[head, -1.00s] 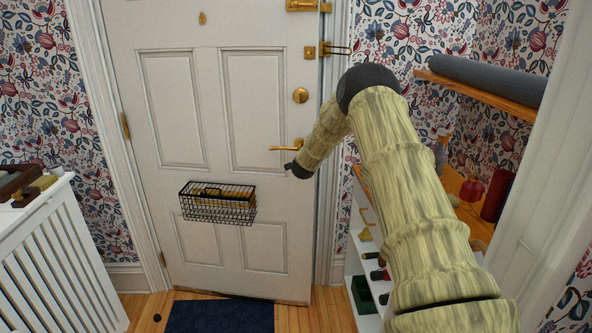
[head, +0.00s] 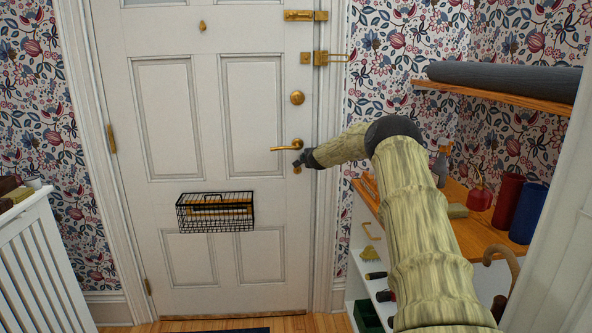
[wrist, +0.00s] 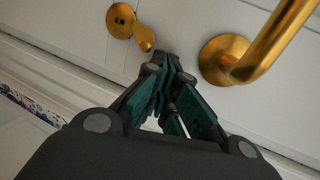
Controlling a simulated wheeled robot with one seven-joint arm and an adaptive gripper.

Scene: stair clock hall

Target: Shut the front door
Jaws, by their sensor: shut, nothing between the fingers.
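The white panelled front door (head: 210,160) stands in its frame and looks flush with it, with no clear gap along its right edge. Its brass lever handle (head: 288,146) is level, and a brass keyhole cover (head: 297,168) sits just below. In the wrist view the lever (wrist: 265,50) is at upper right and the keyhole cover (wrist: 130,25) at upper left. My gripper (head: 300,162) is shut and empty, at the door face just below the lever. The wrist view shows its fingertips (wrist: 172,66) together between these two fittings; whether they touch the door is unclear.
A wire letter basket (head: 215,212) hangs on the door. Brass bolt (head: 305,16) and latch hardware (head: 325,58) are at its right edge. A shelf unit with cans (head: 507,200) stands right, a white radiator cover (head: 42,265) left. A dark mat (head: 245,330) lies in front.

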